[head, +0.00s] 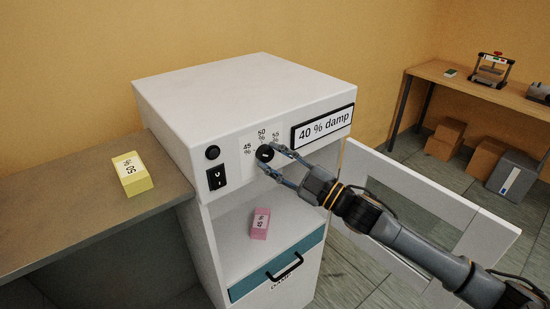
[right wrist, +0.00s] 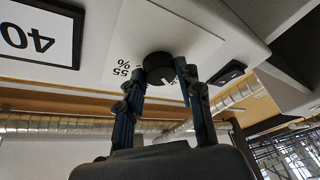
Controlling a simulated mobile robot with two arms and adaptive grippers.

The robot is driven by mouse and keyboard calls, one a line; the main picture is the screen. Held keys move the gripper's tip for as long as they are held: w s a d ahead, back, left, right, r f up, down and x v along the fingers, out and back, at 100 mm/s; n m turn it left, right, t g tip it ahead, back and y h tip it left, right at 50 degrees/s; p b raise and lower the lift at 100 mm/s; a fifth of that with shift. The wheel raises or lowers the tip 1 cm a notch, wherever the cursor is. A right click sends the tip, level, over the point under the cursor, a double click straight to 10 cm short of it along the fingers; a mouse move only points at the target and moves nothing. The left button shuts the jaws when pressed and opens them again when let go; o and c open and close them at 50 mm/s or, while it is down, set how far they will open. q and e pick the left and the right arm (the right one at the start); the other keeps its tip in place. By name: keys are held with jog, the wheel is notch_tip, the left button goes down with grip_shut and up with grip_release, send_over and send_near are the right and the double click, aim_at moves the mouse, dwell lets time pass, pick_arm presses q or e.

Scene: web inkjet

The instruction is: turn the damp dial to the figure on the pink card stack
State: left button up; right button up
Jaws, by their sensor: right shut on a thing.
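The damp dial (head: 265,152) is a round black knob on the white machine's front, below the printed figures 45, 50 and 55 %. It also shows in the right wrist view (right wrist: 158,66), beside the 55 % print. My right gripper (head: 270,161) is shut on the dial, one finger on each side. A small pale mark shows on the dial, but I cannot tell which figure it points at. The pink card stack (head: 260,224) lies in the open bay below; its printed figure is turned and too small to read surely. My left gripper is out of view.
A sign (head: 323,127) reads "40 % damp". Left of the dial are a round black button (head: 212,152) and a black rocker switch (head: 216,179). A yellow card stack (head: 131,174) marked 50 lies on the left counter. An open white door (head: 430,195) stands behind my right arm.

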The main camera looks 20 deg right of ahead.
jog(key=shift+n+g, duration=0.3)
jog(key=shift+n, duration=0.3)
jog(key=o, duration=1.1)
jog(key=shift+o, duration=0.2)
jog(key=shift+s+d+f, duration=0.15)
jog(key=shift+s+d, duration=0.25)
jog(key=v, duration=1.1)
